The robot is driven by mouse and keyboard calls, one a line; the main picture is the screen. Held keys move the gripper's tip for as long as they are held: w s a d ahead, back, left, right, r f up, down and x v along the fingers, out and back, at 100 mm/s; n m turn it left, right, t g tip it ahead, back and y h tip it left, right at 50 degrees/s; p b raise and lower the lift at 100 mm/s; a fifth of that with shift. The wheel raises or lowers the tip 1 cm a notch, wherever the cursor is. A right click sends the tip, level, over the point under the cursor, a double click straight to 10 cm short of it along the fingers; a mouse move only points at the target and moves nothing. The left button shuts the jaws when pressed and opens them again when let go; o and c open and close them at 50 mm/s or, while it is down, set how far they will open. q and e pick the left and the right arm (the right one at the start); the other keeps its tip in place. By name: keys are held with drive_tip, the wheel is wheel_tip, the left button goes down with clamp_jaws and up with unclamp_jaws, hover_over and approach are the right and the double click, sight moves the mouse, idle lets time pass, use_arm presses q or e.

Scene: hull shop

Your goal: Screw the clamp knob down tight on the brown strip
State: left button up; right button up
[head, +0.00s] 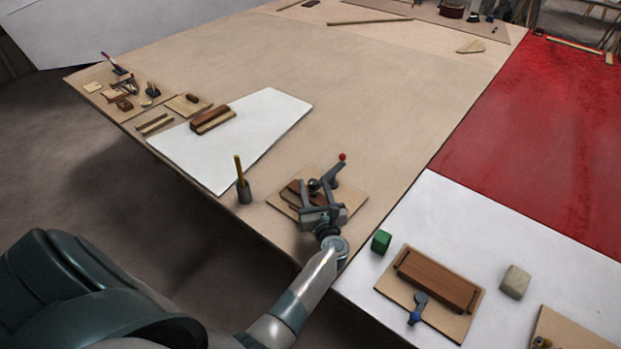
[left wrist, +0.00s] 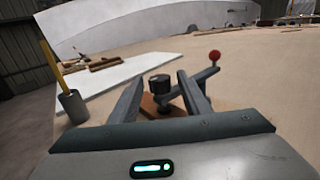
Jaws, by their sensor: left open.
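The clamp knob (left wrist: 159,83) is dark and round. It shows between the two fingers of my left gripper (left wrist: 160,92), with a gap on each side in the left wrist view. In the head view the knob (head: 314,184) is partly hidden by the gripper (head: 318,192), which reaches over the clamp from the front. The gripper is open. The brown strip (head: 291,193) lies under the clamp on a light wooden board (head: 349,198); part of it (left wrist: 148,103) shows behind the left finger. A lever with a red ball (head: 342,157) rises just right of the gripper.
A grey cup with a yellow stick (head: 244,190) stands left of the board near the table edge. A white panel (head: 262,120) with a brown block lies behind. At right, a green block (head: 381,241) and another clamp board (head: 460,325) sit on white. The table centre is clear.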

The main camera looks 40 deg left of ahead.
use_arm(q)
drive_tip(key=shift+b+x, duration=0.6)
drive_tip(key=shift+x, duration=1.9)
drive_tip(key=c, duration=1)
drive_tip(key=shift+c, duration=0.2)
